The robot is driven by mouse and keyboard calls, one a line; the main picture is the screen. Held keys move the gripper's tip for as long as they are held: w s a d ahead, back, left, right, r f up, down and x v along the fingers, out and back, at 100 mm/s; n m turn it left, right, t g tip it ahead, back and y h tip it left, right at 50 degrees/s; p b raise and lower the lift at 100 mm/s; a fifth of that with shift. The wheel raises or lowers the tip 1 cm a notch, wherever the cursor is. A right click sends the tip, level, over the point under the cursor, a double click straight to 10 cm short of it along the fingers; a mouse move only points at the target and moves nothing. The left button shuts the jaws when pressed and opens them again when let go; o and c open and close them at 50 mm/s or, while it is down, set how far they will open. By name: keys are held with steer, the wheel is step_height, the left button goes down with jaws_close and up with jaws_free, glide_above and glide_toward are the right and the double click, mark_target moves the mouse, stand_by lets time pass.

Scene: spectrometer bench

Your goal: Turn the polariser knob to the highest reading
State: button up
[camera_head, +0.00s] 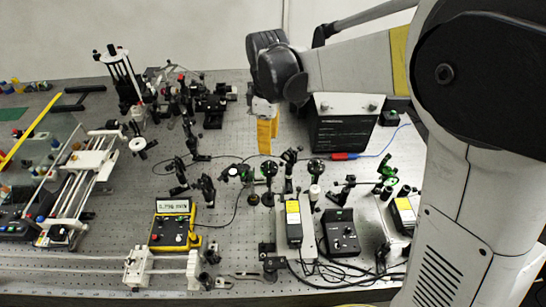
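The yellow meter (176,226) stands on the perforated bench, its small display lit; the digits are too small to read surely. Round dark optic mounts on posts stand in the middle, one at the left (269,170) and one at the right (316,168). I cannot tell which mount carries the polariser knob. My gripper (267,148) points down from the dark wrist, its lower part yellow, and shows above and behind these mounts in the picture. Its finger gap does not show clearly, and I cannot tell whether it touches anything.
A black box with a light top (342,130) stands right of my gripper. A yellow-topped module (294,222) and a black control box (341,232) stand in front. A rail assembly (85,175) fills the left. Cables cross the bench. Bare bench (130,200) shows left of centre.

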mark_target(269, 162)
step_height(269, 162, down, 9)
steer(key=shift+r+b, duration=0.1)
steer(key=shift+b, duration=0.45)
jaws_close()
